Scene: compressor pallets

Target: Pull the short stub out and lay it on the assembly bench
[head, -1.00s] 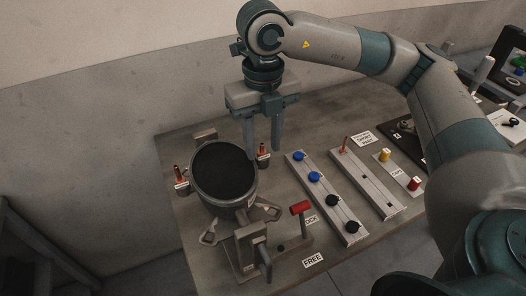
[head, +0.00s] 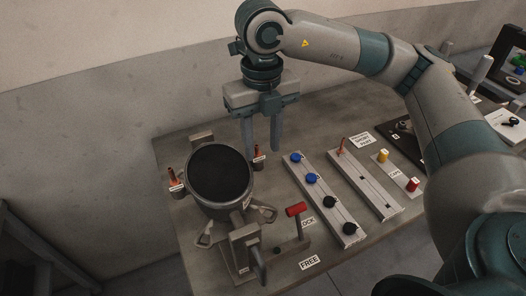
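The compressor (head: 220,172), a round body with a black top, stands at the left of the assembly bench (head: 290,133). One copper stub (head: 172,177) with a white tag stands at its left side. Another tagged copper stub (head: 258,151) stands at its right side. I cannot tell their lengths apart. My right gripper (head: 261,152) points down over the right-hand stub. Its two fingers are apart, one to each side of that stub in the picture; whether they touch it I cannot tell. My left gripper is out of view.
A red-handled lever (head: 295,209) stands in front of the compressor by the LOCK and FREE labels. Right of it are a rail with blue and black caps (head: 321,199), a rail with a copper piece (head: 341,146), and yellow (head: 382,155) and red (head: 413,184) caps.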

